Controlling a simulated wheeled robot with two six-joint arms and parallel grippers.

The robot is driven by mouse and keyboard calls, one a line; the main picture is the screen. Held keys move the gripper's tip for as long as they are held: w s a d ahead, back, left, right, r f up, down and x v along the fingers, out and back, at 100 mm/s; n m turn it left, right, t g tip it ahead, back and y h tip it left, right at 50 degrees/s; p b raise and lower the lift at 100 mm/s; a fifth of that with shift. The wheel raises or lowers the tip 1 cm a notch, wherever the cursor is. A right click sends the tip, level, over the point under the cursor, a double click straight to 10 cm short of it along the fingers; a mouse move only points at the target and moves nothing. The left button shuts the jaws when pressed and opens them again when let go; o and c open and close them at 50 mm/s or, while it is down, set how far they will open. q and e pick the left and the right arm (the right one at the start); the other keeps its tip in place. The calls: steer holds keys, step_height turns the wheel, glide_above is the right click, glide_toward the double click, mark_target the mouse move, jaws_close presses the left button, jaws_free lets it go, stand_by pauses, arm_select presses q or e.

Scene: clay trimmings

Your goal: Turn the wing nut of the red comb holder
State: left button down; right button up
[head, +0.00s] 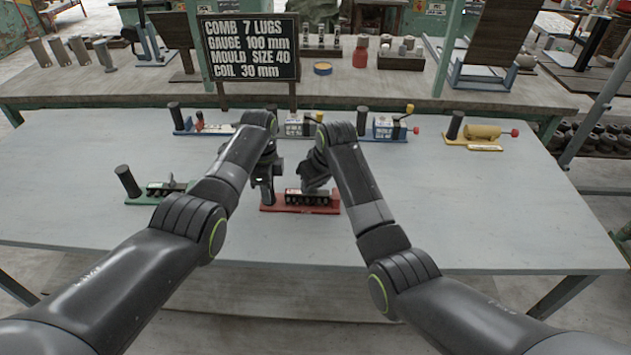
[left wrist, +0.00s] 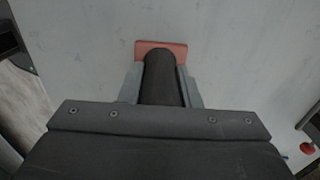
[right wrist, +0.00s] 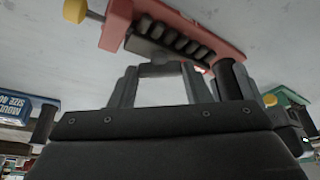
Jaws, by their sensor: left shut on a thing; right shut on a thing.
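The red comb holder (head: 300,209) lies at the middle of the near table, with a dark comb of several lugs (head: 308,197) on it. My left gripper (head: 266,178) is shut around its upright black post (left wrist: 165,80); the red base shows behind the post in the left wrist view. My right gripper (head: 317,178) is over the comb. A yellow knob (right wrist: 75,11) sticks out from the holder's end there.
A green holder (head: 160,197) lies to the left. Blue holders (head: 388,132) and a yellow one (head: 475,142) stand along the back of the near table. A black sign (head: 250,48) stands behind. The table's right side is clear.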

steer(key=o, duration=1)
steer(key=v, duration=1.2)
steer(key=shift+w, duration=0.15)
arm_select(q)
steer(key=c, duration=1)
jaws_free()
